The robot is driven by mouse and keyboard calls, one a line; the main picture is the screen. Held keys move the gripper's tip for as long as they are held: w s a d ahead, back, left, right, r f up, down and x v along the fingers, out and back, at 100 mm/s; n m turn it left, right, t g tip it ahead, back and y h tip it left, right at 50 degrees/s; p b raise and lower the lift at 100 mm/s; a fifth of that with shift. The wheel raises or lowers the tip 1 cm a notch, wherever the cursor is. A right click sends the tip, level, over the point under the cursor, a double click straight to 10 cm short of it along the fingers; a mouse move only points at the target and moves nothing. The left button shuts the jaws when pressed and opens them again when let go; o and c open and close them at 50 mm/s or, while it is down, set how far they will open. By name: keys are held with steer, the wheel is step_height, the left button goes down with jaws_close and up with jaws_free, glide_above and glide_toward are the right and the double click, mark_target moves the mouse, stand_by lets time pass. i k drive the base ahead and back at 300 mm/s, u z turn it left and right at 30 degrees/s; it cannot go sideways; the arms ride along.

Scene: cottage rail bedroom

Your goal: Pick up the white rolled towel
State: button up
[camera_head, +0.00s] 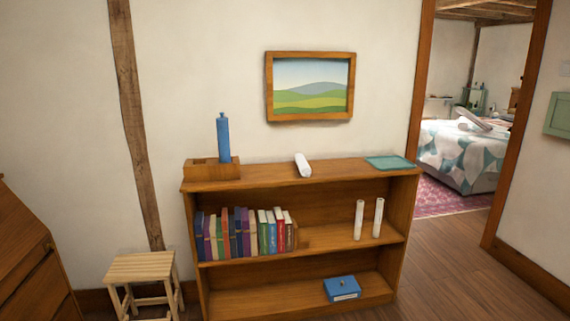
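A white rolled towel (303,165) lies on the top of a wooden bookshelf (265,178), near the middle. It points roughly from back to front, with its near end towards me. It lies apart from the wooden box to its left and the green tray to its right. My gripper is not in view.
On the shelf top are a wooden box (203,171), a blue bottle (223,138) and a green tray (390,163). Books, two white candle-like cylinders (359,220) and a blue box (342,288) sit below. A stool (141,268) stands left; a doorway opens right.

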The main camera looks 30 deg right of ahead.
mark_target(305, 169)
steer(key=u, duration=0.25)
steer(key=i, duration=1.65)
steer(key=z, duration=0.35)
